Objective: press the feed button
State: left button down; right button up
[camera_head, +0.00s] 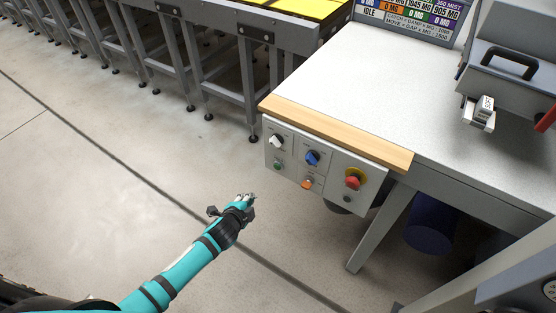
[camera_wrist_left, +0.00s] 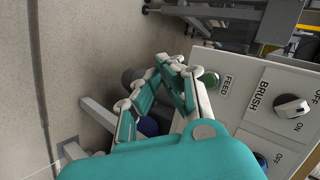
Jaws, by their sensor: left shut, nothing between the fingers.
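The green feed button (camera_head: 278,166) is at the lower left of the control panel (camera_head: 331,182) under the table's front edge. In the left wrist view the green feed button (camera_wrist_left: 211,82) sits beside the FEED label, partly hidden by a finger. My left gripper (camera_head: 247,197) is shut and empty, in front of the panel, lower and left of the button in the head view. In the left wrist view its fingertips (camera_wrist_left: 172,62) are close together just left of the button; I cannot tell any contact. My right gripper is not in view.
The panel also has a white knob (camera_head: 277,142), a blue knob (camera_head: 312,157), an orange button (camera_head: 307,183) and a red emergency stop (camera_head: 353,181). A wooden strip (camera_head: 335,132) edges the white table (camera_head: 370,80). The floor left of the panel is open.

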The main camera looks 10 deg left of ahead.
aim_at(277, 167)
pick_arm(q)
jog(key=shift+w+d+r, duration=0.15)
jog(key=shift+w+r, duration=0.5)
jog(key=shift+r, duration=0.25)
jog(key=w+d+b, duration=0.3)
jog(key=w, duration=0.5)
jog(key=shift+b, duration=0.4)
jog(key=shift+w, duration=0.2)
dwell(0.6)
jog(key=shift+w+d, duration=0.15)
jog(key=shift+w, duration=0.15)
